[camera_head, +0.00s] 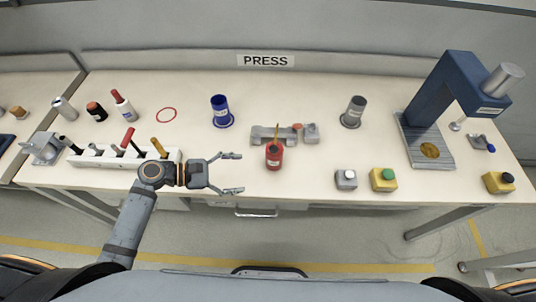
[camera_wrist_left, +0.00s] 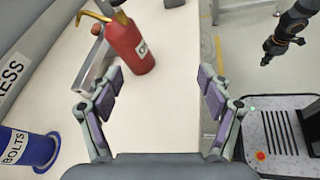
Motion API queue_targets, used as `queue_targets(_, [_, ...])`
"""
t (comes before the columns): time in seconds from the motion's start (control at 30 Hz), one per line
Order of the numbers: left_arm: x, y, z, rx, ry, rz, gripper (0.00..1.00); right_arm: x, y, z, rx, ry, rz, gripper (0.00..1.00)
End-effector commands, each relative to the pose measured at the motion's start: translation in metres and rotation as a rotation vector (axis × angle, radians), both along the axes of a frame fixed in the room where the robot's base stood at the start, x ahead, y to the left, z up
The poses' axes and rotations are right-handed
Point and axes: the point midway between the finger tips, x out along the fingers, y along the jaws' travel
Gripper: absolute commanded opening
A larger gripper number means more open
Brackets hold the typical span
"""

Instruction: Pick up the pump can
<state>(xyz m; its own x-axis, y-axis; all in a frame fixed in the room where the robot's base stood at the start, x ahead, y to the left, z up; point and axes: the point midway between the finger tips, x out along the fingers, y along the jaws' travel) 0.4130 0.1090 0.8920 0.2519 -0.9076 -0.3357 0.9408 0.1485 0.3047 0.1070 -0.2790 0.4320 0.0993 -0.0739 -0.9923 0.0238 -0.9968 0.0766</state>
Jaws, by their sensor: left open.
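The pump can (camera_head: 274,158) is a small red can with a white label and a thin yellowish spout. It stands near the front edge of the table, in front of a grey metal block. In the left wrist view the pump can (camera_wrist_left: 128,45) shows at the top, left of centre, beyond my fingers. My left gripper (camera_head: 241,173) is open and empty, to the left of the can and apart from it, its fingers pointing right. In the left wrist view the left gripper (camera_wrist_left: 160,78) has both fingers spread. My right gripper (camera_wrist_left: 275,47) shows small at the upper right there; its jaws are unclear.
A grey fixture block (camera_head: 275,135) stands just behind the can. A blue BOLTS cup (camera_head: 221,110) stands behind left, a grey cup (camera_head: 353,112) behind right. A white tool rack (camera_head: 90,155) lies left. Button boxes (camera_head: 383,180) and a blue press (camera_head: 440,95) stand right.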

Motion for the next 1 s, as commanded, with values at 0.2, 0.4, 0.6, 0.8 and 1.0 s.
queue_targets(0.2, [0.03, -0.047, 0.027, -0.341, 0.093, 0.336, 0.79, 0.0, 0.0, 0.0, 0.0, 0.0, 0.0, 0.0])
queue_targets(0.4, [0.041, -0.052, 0.037, -0.455, 0.136, 0.461, 0.79, 0.0, 0.0, 0.0, 0.0, 0.0, 0.0, 0.0])
queue_targets(0.6, [0.042, -0.052, 0.026, -0.457, 0.141, 0.467, 0.79, 0.0, 0.0, 0.0, 0.0, 0.0, 0.0, 0.0])
queue_targets(0.8, [0.042, -0.052, -0.02, -0.457, 0.142, 0.468, 0.79, 0.0, 0.0, 0.0, 0.0, 0.0, 0.0, 0.0])
queue_targets(1.0, [0.047, -0.057, -0.044, -0.459, 0.135, 0.466, 0.79, 0.0, 0.0, 0.0, 0.0, 0.0, 0.0, 0.0])
